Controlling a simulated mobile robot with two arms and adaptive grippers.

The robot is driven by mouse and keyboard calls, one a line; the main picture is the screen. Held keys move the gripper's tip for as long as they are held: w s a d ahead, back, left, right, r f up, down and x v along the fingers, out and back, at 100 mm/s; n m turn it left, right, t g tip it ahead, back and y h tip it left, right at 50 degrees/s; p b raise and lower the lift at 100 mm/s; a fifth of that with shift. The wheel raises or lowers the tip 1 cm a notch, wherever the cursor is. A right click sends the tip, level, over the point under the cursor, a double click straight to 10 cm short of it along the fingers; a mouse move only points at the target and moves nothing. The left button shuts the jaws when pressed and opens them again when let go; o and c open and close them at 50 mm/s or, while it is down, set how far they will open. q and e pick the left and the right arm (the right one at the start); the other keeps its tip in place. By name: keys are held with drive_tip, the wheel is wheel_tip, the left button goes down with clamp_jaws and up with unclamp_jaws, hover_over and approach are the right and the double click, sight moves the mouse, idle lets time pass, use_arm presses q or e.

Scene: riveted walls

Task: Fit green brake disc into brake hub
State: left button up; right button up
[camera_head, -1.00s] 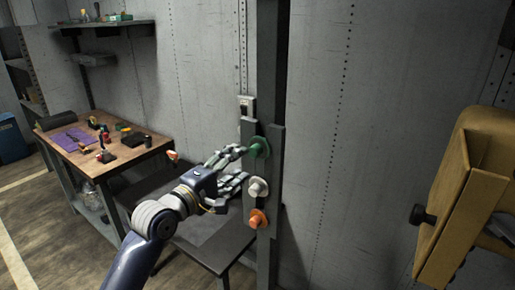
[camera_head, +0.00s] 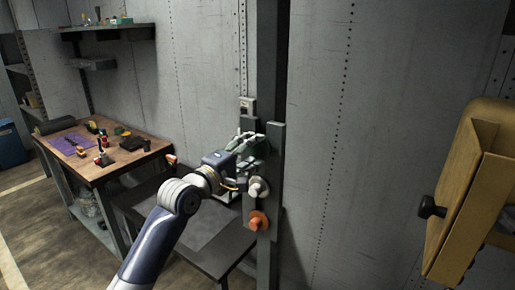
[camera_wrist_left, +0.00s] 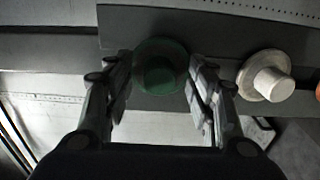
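The green brake disc (camera_wrist_left: 160,68), with a raised round middle, is mounted on a grey upright plate in the left wrist view. My left gripper (camera_wrist_left: 163,70) has its fingers spread on either side of the disc, close to its rim; firm contact cannot be made out. In the head view my left gripper (camera_head: 256,149) is at the top of the post's plate and hides most of the disc. On the yellow-brown structure at the right, a black round stub (camera_head: 431,208) sticks out; I cannot tell whether it is the brake hub. My right gripper is not in view.
A white disc (camera_head: 258,188) and an orange disc (camera_head: 258,221) sit below on the same plate (camera_head: 276,170). A workbench (camera_head: 98,170) with small tools stands left, a low dark table (camera_head: 205,235) beneath my arm. The wall between post and yellow-brown structure (camera_head: 478,180) is bare.

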use_arm(q)
clamp_jaws()
drive_tip(key=shift+s+a+p, duration=0.15)
drive_tip(key=shift+s+p, duration=0.05)
drive_tip(key=shift+p, duration=0.15)
drive_tip(key=shift+s+a, duration=0.1)
drive_tip(key=shift+s, duration=0.05)
drive_tip(key=shift+s+a+r, duration=0.1)
drive_tip(key=shift+s+a, duration=0.05)
